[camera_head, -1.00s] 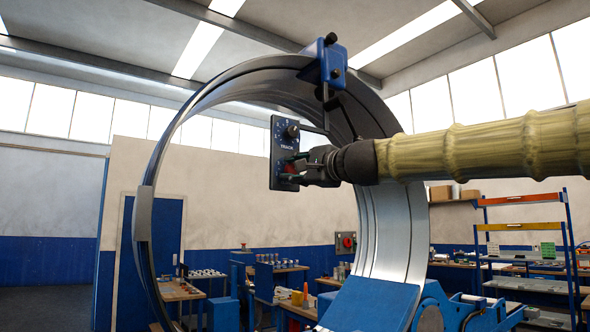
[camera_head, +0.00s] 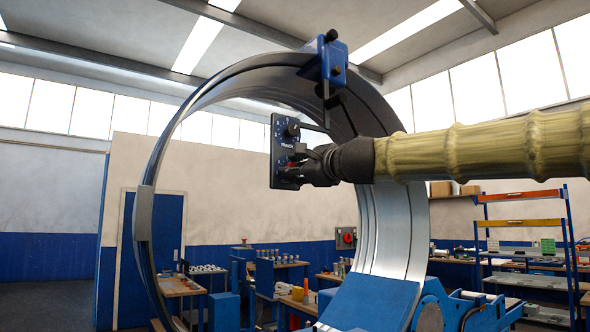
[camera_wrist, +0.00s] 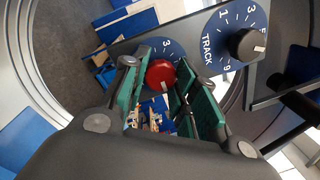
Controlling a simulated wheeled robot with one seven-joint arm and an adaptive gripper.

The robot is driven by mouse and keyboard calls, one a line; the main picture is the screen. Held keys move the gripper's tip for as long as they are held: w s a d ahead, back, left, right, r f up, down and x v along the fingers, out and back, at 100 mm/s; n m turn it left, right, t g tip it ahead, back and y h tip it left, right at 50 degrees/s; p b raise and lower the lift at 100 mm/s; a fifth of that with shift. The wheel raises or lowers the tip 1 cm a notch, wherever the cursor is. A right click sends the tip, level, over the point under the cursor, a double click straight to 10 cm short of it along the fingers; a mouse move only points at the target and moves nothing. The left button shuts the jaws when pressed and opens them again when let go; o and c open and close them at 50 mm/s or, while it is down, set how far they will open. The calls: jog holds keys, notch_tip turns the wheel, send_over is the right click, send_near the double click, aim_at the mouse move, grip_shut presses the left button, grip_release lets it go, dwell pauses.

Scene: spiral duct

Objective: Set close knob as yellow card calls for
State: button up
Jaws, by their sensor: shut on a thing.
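A dark control panel (camera_head: 284,135) hangs inside the large metal ring, with a black knob (camera_head: 292,130) above the word TRACK. In the wrist view the black knob (camera_wrist: 247,45) sits on a blue numbered dial, its white mark pointing right. A red knob (camera_wrist: 160,75) sits on a second blue dial, where a 3 shows; the rest of that dial and its name are hidden by my fingers. My gripper (camera_head: 293,174) is at the panel's lower part. In the wrist view my gripper (camera_wrist: 163,80) is shut on the red knob. I cannot make out a yellow card.
The metal ring (camera_head: 385,230) curves around the panel, with a blue clamp (camera_head: 332,62) on top. A bar stands out from the panel close to the gripper. Workbenches (camera_head: 285,265) and a shelf rack (camera_head: 520,222) stand behind.

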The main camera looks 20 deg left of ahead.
jog(key=shift+f, duration=0.35)
jog(key=o, duration=1)
jog(key=shift+d+r, duration=0.1)
jog(key=shift+d, duration=0.1)
jog(key=shift+r, duration=0.1)
jog(key=shift+a, duration=0.1)
jog(key=shift+s, duration=0.1)
jog(key=v, duration=1.2)
